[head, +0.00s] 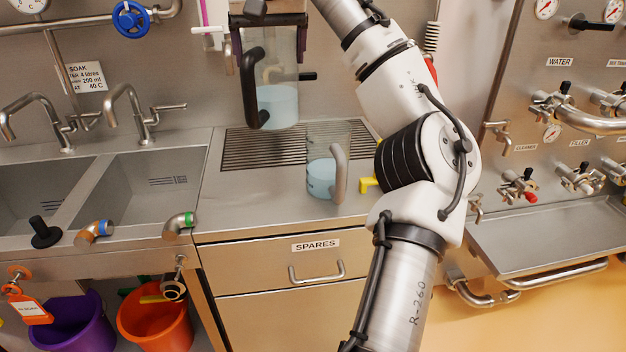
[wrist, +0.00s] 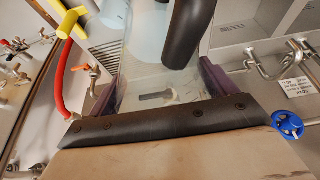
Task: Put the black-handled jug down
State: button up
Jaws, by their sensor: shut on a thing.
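The black-handled jug (head: 277,104) is clear, with pale blue liquid in its lower part, and hangs upright at the back of the counter. Its black handle (head: 249,90) faces left. My gripper (head: 270,48) is shut on the jug's upper body from above, with one dark purple finger on each side. The jug's base shows near the back edge of the drain grille (head: 240,150); the gap beneath it is hard to judge. In the wrist view the jug's clear wall (wrist: 150,70) and black handle (wrist: 188,32) show between the fingers.
A grey-handled jug (head: 321,174) with blue liquid stands on the counter, right of the grille and close to my arm. A yellow item (head: 369,184) is beside it. Sinks (head: 150,185) lie left. The grille's left part and the counter left of it are bare.

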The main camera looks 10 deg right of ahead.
aim_at(274, 115)
jog(key=shift+w+f, duration=0.1)
notch_tip(274, 115, down, 20)
jog(key=shift+r, duration=0.25)
jog(key=shift+f, duration=0.1)
jog(key=o, duration=1.7)
jog(key=b+v, duration=0.1)
jog(key=v, duration=1.1)
jog(key=shift+a, duration=0.1)
